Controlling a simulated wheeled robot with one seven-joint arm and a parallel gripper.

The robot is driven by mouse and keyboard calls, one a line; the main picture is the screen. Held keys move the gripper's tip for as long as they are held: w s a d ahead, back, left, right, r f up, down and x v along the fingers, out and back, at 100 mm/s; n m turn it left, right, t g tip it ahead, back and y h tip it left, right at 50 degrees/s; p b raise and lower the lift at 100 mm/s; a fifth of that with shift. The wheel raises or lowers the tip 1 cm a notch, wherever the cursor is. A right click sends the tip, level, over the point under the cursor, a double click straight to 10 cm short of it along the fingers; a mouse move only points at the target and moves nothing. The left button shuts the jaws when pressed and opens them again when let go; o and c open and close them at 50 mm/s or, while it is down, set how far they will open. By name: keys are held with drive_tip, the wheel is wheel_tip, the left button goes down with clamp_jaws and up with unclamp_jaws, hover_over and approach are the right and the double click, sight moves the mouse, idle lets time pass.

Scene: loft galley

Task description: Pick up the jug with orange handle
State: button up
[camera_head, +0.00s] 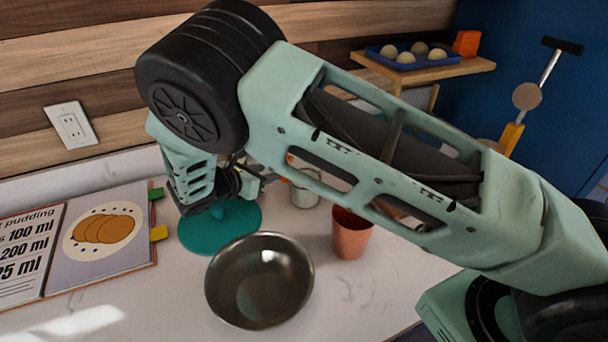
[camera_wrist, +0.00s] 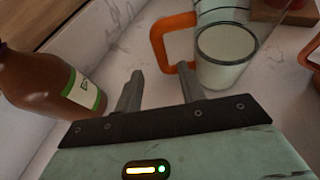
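The orange handle (camera_wrist: 158,42) shows in the wrist view, at the upper middle. It seems to belong to the jug, a pale round vessel (camera_wrist: 226,58) with a dark rim; clear surfaces behind it make the jug's outline hard to tell. My gripper (camera_wrist: 160,72) is open, its two fingers apart and pointing toward the handle. The right fingertip overlaps the handle's lower end in the picture; I cannot tell if they touch. In the head view my gripper (camera_head: 262,178) is over the counter's back, partly hidden by my arm, beside a pale vessel (camera_head: 304,187).
A brown bottle (camera_wrist: 45,80) stands left of my fingers. Another orange piece (camera_wrist: 311,48) is at the right edge. A metal bowl (camera_head: 258,282), teal disc (camera_head: 222,228), terracotta cup (camera_head: 351,233) and open cookbook (camera_head: 110,235) occupy the counter. The front counter is fairly clear.

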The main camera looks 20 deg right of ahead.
drive_tip(key=shift+p+x, duration=1.45)
drive_tip(key=shift+x, duration=1.4)
drive_tip(key=shift+s+d, duration=0.1)
drive_tip(key=shift+s, duration=0.1)
clamp_jaws()
